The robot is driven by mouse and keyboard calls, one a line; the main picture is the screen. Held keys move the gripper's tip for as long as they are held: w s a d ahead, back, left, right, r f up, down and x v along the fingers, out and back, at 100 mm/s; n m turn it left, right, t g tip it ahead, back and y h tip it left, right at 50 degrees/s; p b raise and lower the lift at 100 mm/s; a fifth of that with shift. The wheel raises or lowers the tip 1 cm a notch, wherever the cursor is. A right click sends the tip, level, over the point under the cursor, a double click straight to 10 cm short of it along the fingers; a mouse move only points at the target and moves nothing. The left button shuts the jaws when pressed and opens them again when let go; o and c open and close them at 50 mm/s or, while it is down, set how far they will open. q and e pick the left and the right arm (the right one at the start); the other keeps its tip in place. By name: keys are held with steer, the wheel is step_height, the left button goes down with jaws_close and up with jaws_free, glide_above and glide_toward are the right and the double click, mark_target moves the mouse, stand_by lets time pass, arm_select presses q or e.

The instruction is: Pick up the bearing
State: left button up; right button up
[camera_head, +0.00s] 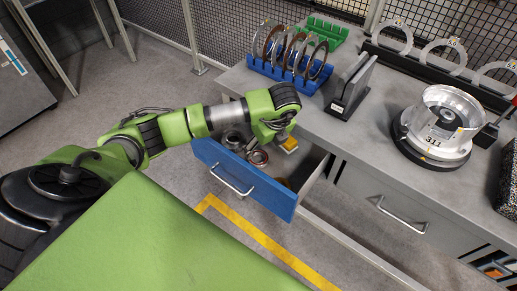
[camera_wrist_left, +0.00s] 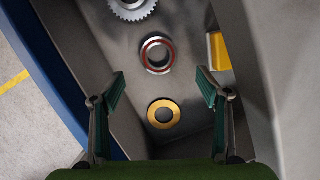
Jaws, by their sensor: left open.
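The ring that looks like the bearing (camera_wrist_left: 157,55), silver with a reddish-brown band, lies flat on the floor of the open drawer. It also shows in the head view (camera_head: 257,157). My left gripper (camera_wrist_left: 163,88) is open and empty above the drawer, pointing down. In the wrist view the ring lies just beyond the fingertips, roughly centred between them and not touched. A yellow ring (camera_wrist_left: 164,114) lies nearer, seen between the fingers. My left arm (camera_head: 277,138) hides part of the drawer in the head view. My right gripper is not in view.
The blue drawer front (camera_head: 240,180) and walls surround the parts. A toothed gear (camera_wrist_left: 131,8) and a yellow block (camera_wrist_left: 220,50) lie close by. On the grey bench are a blue disc rack (camera_head: 290,72), a dark stand (camera_head: 350,88) and a metal housing (camera_head: 438,125).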

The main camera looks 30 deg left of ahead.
mark_target(258, 159)
arm_select(q)
steer(key=shift+b+x, duration=0.4)
steer(key=shift+x, duration=0.85)
steer(key=shift+a+f+b, duration=0.15)
steer(key=shift+f+b, duration=0.3)
steer(key=shift+f, duration=0.2)
steer(key=b+x, duration=0.2)
steer(key=x, duration=0.1)
steer(key=shift+a+f+b, duration=0.15)
steer(key=shift+f+b, duration=0.15)
steer(key=shift+f, duration=0.05)
steer(key=shift+w+a+f, duration=0.1)
steer(key=shift+a+f, duration=0.05)
steer(key=shift+f, duration=0.2)
steer(key=shift+r, duration=0.1)
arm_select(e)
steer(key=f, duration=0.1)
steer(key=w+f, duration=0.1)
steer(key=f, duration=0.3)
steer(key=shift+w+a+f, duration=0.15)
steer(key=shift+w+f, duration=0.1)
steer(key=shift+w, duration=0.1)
arm_select(q)
steer(key=c, duration=1.4)
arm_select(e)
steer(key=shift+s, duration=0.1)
